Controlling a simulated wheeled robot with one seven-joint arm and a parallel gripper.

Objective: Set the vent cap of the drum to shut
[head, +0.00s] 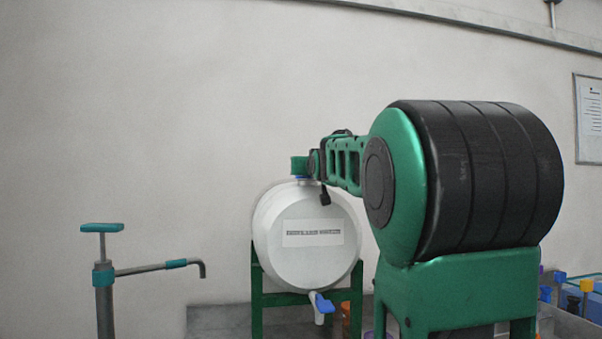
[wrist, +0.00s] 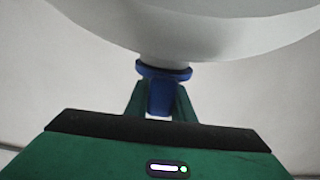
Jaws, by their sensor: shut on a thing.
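The white drum (head: 305,262) lies on its side in a green stand, with a label on its round face. In the wrist view the white drum (wrist: 200,32) fills the upper part. The blue vent cap (wrist: 164,72) sits on a short neck of the drum, and its narrow part lies between the fingers of my gripper (wrist: 161,97). The gripper is shut on it. In the head view my gripper (head: 301,168) is at the top of the drum and hides most of the cap. I cannot tell whether the cap is at open or shut.
A spigot with a blue lever (head: 322,303) is at the drum's lower front. A hand pump (head: 103,270) with a teal handle and side spout stands at the left. Several small coloured items (head: 573,290) are at the lower right. The wall behind is bare near the drum.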

